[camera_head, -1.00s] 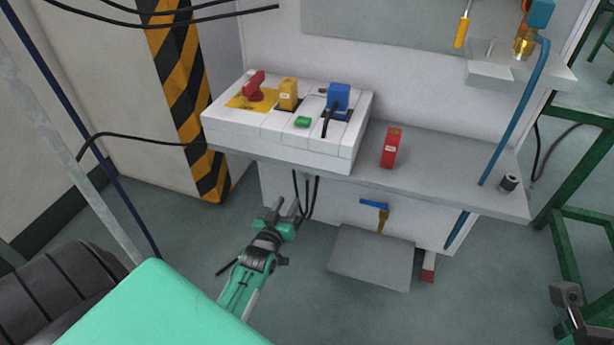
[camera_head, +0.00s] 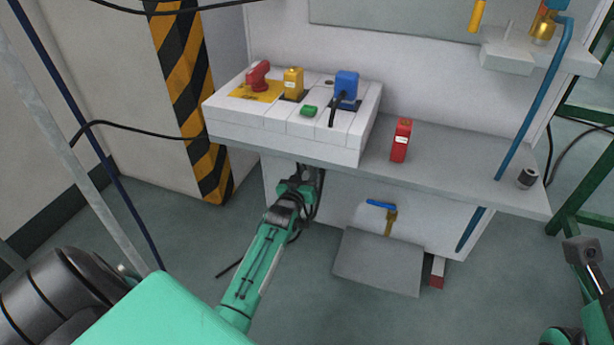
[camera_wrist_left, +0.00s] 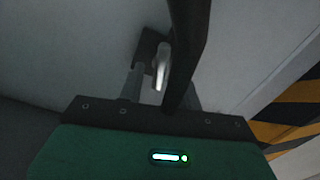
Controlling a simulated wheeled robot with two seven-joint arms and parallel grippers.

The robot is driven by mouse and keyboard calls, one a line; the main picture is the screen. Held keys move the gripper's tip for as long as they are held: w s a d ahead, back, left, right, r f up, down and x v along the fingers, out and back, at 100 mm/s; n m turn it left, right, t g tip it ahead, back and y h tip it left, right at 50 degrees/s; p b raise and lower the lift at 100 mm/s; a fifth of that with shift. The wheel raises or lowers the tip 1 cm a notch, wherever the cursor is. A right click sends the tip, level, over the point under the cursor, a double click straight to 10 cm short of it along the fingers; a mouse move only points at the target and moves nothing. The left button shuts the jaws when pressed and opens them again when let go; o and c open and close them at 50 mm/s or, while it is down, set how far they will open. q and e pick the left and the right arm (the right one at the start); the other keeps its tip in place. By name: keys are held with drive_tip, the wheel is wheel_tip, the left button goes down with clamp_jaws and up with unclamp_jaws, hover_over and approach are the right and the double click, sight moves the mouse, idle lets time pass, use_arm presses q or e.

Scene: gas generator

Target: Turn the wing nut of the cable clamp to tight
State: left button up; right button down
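My left gripper (camera_head: 308,172) is under the front edge of the bench, at the black cables (camera_head: 320,185) that hang there. In the left wrist view a dark square plate (camera_wrist_left: 148,46) on the pale panel carries a bright metal piece, which looks like the wing nut (camera_wrist_left: 162,66) of the cable clamp. The left gripper's fingers (camera_wrist_left: 163,92) stand apart on either side of it, and the right finger is mostly hidden behind a thick black cable (camera_wrist_left: 189,45). Contact cannot be told. My right gripper (camera_head: 583,252) shows at the lower right edge, its fingers unclear.
A white box (camera_head: 285,135) with red, yellow and blue parts stands on the grey bench (camera_head: 455,168), above my left gripper. A blue-handled valve (camera_head: 381,204) and grey plate (camera_head: 378,260) are to the right.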

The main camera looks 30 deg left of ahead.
use_arm(q)
clamp_jaws()
